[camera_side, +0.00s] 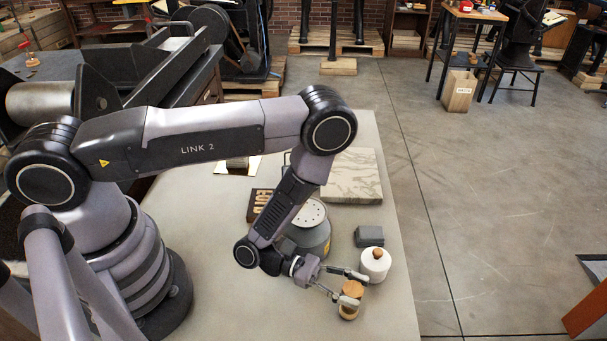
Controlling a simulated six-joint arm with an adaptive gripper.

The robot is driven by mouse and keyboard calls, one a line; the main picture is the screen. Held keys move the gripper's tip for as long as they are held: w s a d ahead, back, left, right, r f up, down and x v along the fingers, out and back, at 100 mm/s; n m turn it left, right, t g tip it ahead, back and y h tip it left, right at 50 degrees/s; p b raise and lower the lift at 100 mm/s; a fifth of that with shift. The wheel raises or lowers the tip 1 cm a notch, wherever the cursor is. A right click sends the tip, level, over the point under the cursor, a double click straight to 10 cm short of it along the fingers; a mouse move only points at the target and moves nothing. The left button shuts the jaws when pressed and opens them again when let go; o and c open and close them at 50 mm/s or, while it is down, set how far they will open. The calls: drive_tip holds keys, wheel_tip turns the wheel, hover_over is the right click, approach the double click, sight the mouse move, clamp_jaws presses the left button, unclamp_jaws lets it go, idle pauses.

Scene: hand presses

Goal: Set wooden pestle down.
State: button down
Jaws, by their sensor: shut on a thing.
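The wooden pestle (353,288) is a short, round, light-brown piece near the front right of the table. My gripper (352,287) reaches it from the left, with one finger on its far side and one on its near side, shut on it. The near finger crosses the pestle and hides part of it. Its lower end (347,314) shows below that finger. I cannot tell whether it touches the tabletop.
A white jar with a wooden knob (375,264) stands close behind the pestle. Behind it are a grey block (369,236), a grey can with a perforated top (312,214) and a pale veined slab (351,176). The pale table (395,315) is clear at the front right.

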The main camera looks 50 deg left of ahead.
drive_tip(key=shift+f, duration=0.1)
drive_tip(key=c, duration=0.6)
unclamp_jaws()
drive_tip(key=shift+c, duration=0.2)
